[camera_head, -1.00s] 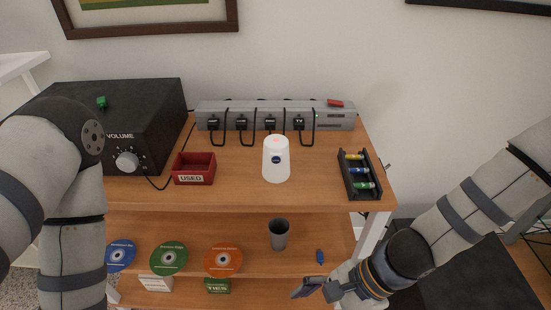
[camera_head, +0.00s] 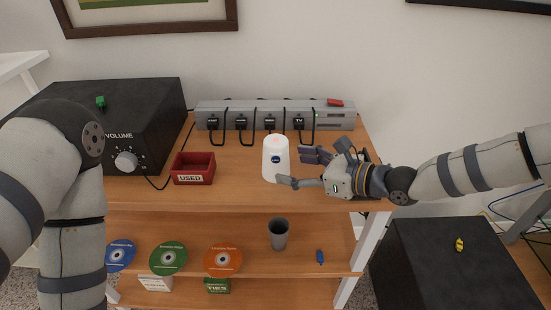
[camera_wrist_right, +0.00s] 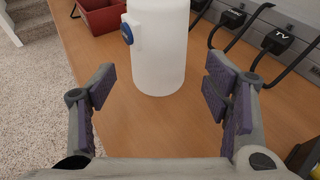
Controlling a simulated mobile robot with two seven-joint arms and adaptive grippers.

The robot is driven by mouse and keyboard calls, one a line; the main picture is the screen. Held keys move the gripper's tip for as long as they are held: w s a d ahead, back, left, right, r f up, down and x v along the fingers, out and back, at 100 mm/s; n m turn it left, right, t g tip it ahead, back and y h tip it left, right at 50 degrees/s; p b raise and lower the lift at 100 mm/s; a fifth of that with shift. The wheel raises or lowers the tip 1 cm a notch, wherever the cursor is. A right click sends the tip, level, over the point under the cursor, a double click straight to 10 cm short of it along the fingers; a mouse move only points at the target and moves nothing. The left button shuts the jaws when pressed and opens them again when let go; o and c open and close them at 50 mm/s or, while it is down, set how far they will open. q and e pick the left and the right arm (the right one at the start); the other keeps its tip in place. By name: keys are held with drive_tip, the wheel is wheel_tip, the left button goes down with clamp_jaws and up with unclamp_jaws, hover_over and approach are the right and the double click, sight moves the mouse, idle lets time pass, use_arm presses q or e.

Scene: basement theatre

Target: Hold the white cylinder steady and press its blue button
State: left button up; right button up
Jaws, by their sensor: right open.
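The white cylinder (camera_head: 276,160) stands upright on the top shelf of the wooden unit. Its round blue button (camera_head: 275,161) is on its front side, and a faint red glow shows on its top. In the right wrist view the cylinder (camera_wrist_right: 158,55) stands ahead of the fingers, with the blue button (camera_wrist_right: 127,33) on its left side. My right gripper (camera_head: 300,169) is open and empty, just right of the cylinder, its two fingers pointing at it. The cylinder appears to be just beyond the fingertips (camera_wrist_right: 160,90). My left arm is at the left edge; its gripper is out of view.
A red "USED" bin (camera_head: 194,169) stands left of the cylinder, beside the black volume box (camera_head: 110,120). A grey power strip (camera_head: 330,121) with plugs lies behind. The battery tray at right is mostly hidden by my arm. A cup (camera_head: 278,234) and discs occupy the lower shelf.

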sight(287, 166)
drive_tip(key=shift+x, duration=2.35)
drive_tip(key=shift+s, duration=0.1)
drive_tip(key=c, duration=1.2)
use_arm(q)
clamp_jaws()
